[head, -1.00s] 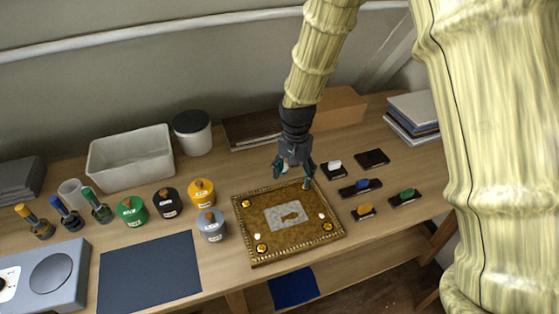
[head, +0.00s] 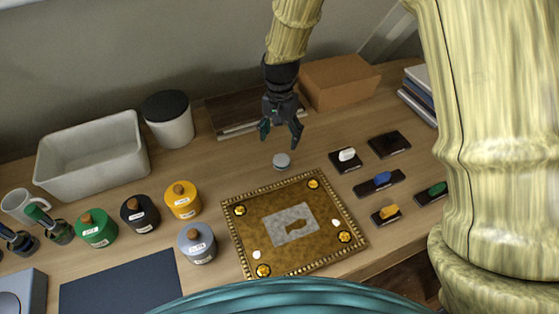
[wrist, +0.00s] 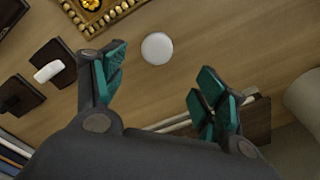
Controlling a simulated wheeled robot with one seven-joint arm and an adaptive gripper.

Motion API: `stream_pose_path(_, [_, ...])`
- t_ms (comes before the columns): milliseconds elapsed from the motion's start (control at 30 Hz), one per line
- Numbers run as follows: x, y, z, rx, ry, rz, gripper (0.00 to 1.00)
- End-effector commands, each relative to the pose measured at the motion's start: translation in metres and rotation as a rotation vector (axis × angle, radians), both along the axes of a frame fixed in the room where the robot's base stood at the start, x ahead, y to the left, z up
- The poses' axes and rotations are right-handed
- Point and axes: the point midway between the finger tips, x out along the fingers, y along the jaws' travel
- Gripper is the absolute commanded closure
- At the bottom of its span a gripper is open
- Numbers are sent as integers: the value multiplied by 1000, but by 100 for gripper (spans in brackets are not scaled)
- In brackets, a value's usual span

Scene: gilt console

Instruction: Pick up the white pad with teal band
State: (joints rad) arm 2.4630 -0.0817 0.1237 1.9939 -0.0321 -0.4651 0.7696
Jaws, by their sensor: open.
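A small round white pad (head: 282,160) lies on the wooden tabletop just behind the gilt-framed panel. Its side looks greyish, and I cannot make out a teal band clearly. It also shows in the wrist view as a plain white disc (wrist: 157,48), top centre. My gripper (head: 281,139) is open and empty, above the table and a little behind the pad in the head view. In the wrist view my teal-padded fingers (wrist: 160,75) are spread wide, with the pad beyond the gap between them, touching neither.
The gilt panel (head: 262,204) lies in front of the pad. Dark blocks with a white (head: 347,154), a blue (head: 382,179) and a yellow piece (head: 389,211) stand to the right. A cardboard box (head: 340,83) and a lidded white canister (head: 169,122) stand behind.

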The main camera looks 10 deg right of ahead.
Motion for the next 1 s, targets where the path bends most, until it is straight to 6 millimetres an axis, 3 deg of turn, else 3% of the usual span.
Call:
stream_pose_path(433, [-1,-1,-43,-1,3,-2,28])
stream_pose_path(1000, [-1,-2,-75,-1,3,0,28])
